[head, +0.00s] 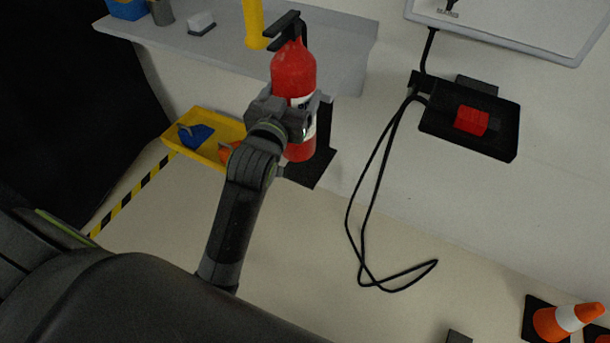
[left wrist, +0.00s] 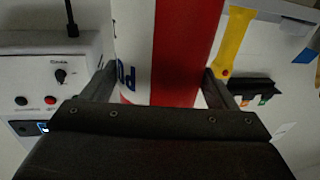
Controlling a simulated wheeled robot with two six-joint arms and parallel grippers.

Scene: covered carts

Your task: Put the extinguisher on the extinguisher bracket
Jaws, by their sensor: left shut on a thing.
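The red extinguisher (head: 293,72) with a black handle and a white label stands nearly upright in the middle of the head view. My left gripper (head: 300,112) is shut on its body at about mid-height. In the left wrist view the extinguisher (left wrist: 185,50) fills the space between the two fingers of my left gripper (left wrist: 160,92). The black extinguisher bracket (head: 312,172) shows behind and below the extinguisher, partly hidden by it. I cannot tell whether the extinguisher touches the bracket. My right gripper is not in view.
A grey shelf (head: 190,45) holds a yellow object (head: 254,25) behind the extinguisher. A yellow tray (head: 208,150) sits left of it. A black tray with a red block (head: 471,121) and a hanging black cable (head: 352,205) are to the right.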

